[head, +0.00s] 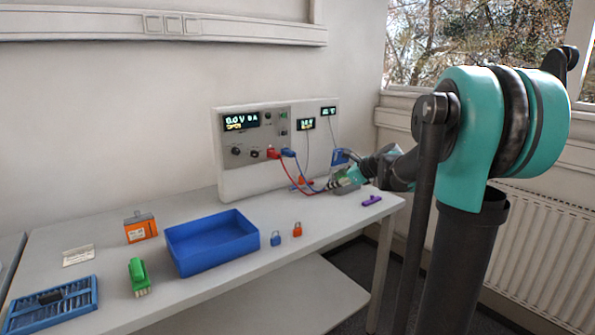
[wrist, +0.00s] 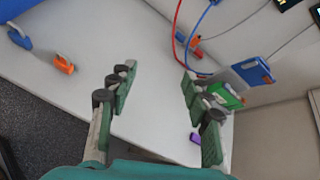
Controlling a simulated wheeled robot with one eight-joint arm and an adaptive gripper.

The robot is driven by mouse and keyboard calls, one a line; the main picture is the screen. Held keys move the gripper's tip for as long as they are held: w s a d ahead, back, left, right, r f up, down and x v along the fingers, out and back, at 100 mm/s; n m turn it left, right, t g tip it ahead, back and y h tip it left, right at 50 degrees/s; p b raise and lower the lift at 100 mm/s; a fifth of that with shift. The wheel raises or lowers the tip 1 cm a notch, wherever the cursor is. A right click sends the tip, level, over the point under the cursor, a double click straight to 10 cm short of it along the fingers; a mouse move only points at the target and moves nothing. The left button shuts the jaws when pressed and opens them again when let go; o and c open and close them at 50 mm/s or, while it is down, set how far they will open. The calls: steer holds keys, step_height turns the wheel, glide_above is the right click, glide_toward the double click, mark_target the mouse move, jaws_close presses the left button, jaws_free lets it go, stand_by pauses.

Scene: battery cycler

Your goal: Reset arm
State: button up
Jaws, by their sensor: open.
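My gripper (wrist: 160,95) is open and empty above the right part of the table in the wrist view; only bare table shows between its fingers. In the head view my gripper (head: 338,181) is near the right end of the table, in front of the battery cycler panel (head: 237,168). A green block (wrist: 228,97) and a blue block (wrist: 250,73) are close beyond the right finger in the wrist view. Whether they touch the finger I cannot tell. Red and blue cables run from the panel down to an area partly hidden behind my gripper.
A blue tray (head: 212,262) stands mid-table, with an orange box (head: 140,228), a green brush-like object (head: 138,275) and a blue rack (head: 50,305) to its left. Small blue (head: 275,239) and orange (head: 297,230) padlocks lie right of it. A purple piece (head: 371,200) lies near the right edge.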

steer(key=s+d+f+n+g+h, duration=0.1)
steer(key=s+d+f+n+h, duration=0.1)
steer(key=s+f+n, duration=0.6)
steer(key=s+d+f+n+g+h, duration=0.2)
steer(key=s+f+n, duration=0.6)
steer(key=s, duration=0.7)
steer(key=s+d+f+n+g+h, duration=0.1)
steer(key=s+f+n+g+h, duration=0.1)
steer(key=s+f+n, duration=0.5)
steer(key=s+f+h, duration=0.1)
steer(key=s, duration=0.4)
steer(key=shift+s+d+n, duration=0.35)
steer(key=shift+d+n, duration=0.05)
